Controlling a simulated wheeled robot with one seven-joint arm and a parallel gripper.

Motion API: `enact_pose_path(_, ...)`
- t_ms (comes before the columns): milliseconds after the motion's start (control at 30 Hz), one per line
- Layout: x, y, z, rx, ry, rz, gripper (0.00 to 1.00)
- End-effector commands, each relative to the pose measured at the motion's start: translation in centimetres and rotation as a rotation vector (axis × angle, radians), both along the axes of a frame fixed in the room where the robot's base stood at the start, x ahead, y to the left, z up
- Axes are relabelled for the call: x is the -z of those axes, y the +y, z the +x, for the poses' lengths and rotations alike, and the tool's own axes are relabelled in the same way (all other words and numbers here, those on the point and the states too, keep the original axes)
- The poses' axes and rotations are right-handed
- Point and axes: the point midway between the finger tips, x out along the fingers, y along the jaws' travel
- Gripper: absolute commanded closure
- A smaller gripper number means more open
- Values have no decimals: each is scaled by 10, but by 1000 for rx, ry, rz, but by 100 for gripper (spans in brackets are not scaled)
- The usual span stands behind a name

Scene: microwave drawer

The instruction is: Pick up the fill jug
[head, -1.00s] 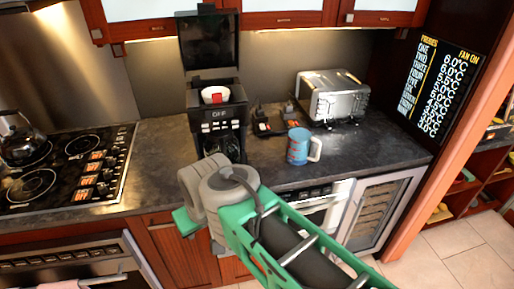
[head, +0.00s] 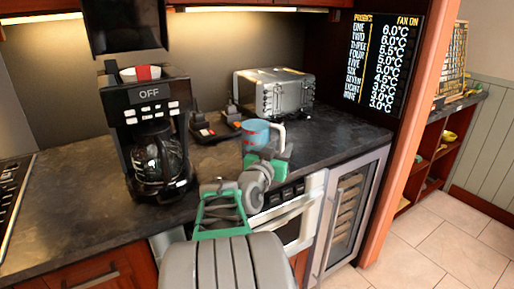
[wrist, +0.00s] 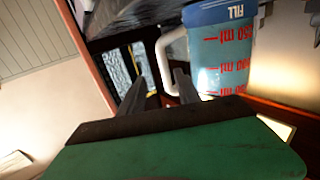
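The fill jug (head: 256,134) is a blue jug with a white handle on its right, standing on the dark counter in the head view. In the wrist view the jug (wrist: 222,55) appears upside down, with "FILL" and red volume marks on its side. My gripper (wrist: 160,88) is open, its two dark fingers apart. The white handle shows between the fingers in that view; contact cannot be told. In the head view my gripper (head: 270,163) is at the counter's front edge, close to the jug's handle, and its fingertips are hard to make out.
A black coffee machine (head: 150,120) with a glass pot stands to the left. A silver toaster (head: 274,93) is behind the jug, and small dark items (head: 215,128) lie left of it. The counter (head: 335,135) is clear to the right.

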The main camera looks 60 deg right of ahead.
Motion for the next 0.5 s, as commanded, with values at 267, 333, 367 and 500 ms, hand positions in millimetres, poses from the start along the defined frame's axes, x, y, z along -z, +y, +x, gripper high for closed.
enact_pose_path(267, -1, -44, 13, -5, 2, 5, 61)
enact_pose_path(333, -1, -50, 13, -6, 2, 4, 61)
enact_pose_path(367, -1, -52, 14, -6, 2, 4, 61)
enact_pose_path(500, -1, -52, 14, -6, 1, 3, 61)
